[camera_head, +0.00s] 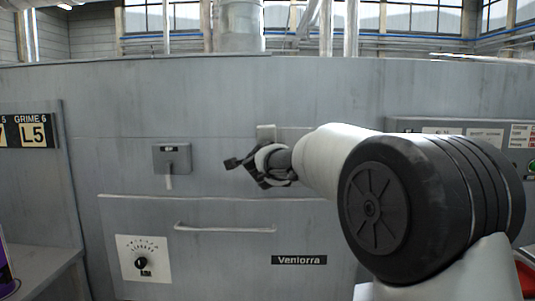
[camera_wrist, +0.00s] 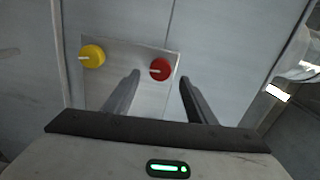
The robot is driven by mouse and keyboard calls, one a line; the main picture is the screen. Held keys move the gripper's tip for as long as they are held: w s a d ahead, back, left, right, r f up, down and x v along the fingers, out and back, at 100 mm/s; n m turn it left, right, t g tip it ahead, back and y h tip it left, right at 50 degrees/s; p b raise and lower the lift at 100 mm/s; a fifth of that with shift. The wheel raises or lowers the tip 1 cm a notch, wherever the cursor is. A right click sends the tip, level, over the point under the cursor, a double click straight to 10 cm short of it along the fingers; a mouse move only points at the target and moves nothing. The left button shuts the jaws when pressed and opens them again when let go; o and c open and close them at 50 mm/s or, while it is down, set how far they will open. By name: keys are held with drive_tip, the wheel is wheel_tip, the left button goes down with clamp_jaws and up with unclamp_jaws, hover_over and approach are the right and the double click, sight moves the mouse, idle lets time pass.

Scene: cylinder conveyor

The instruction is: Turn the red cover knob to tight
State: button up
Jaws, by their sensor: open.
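The red cover knob (camera_wrist: 160,69) shows in the wrist view, a round red knob with a pale pointer mark toward its left side. It sits on a light metal plate (camera_wrist: 128,56) on the grey machine front. My gripper (camera_wrist: 160,77) is open and empty, its two dark fingers on either side of the red knob in the picture, with the knob just beyond the tips. I cannot tell the exact distance. In the head view my gripper (camera_head: 243,172) reaches toward the machine front, and my arm hides the red knob.
A yellow knob (camera_wrist: 92,56) sits left of the red one on the same plate. The machine front has a grey switch box (camera_head: 172,158), a long handle (camera_head: 225,229) and a dial panel (camera_head: 143,258). A control panel (camera_head: 460,128) is at the right.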

drive_tip(key=s, duration=1.2)
drive_tip(key=shift+s, duration=0.25)
drive_tip(key=s+d+f+n+g, duration=0.5)
drive_tip(key=s+f, duration=0.3)
drive_tip(key=s, duration=0.4)
drive_tip(key=s+d+f+n+g, duration=0.3)
drive_tip(key=s+d+f+n, duration=0.35)
drive_tip(key=s, duration=0.55)
drive_tip(key=s+d+f+n+g, duration=0.5)
drive_tip(key=s+f, duration=0.3)
drive_tip(key=s, duration=0.3)
wheel_tip(320, 180, up, 25)
drive_tip(key=p, duration=2.4)
drive_tip(key=shift+s+a+f+n+t+p, duration=0.2)
drive_tip(key=shift+s+a+n+t+p, duration=0.1)
drive_tip(key=shift+n+p, duration=0.1)
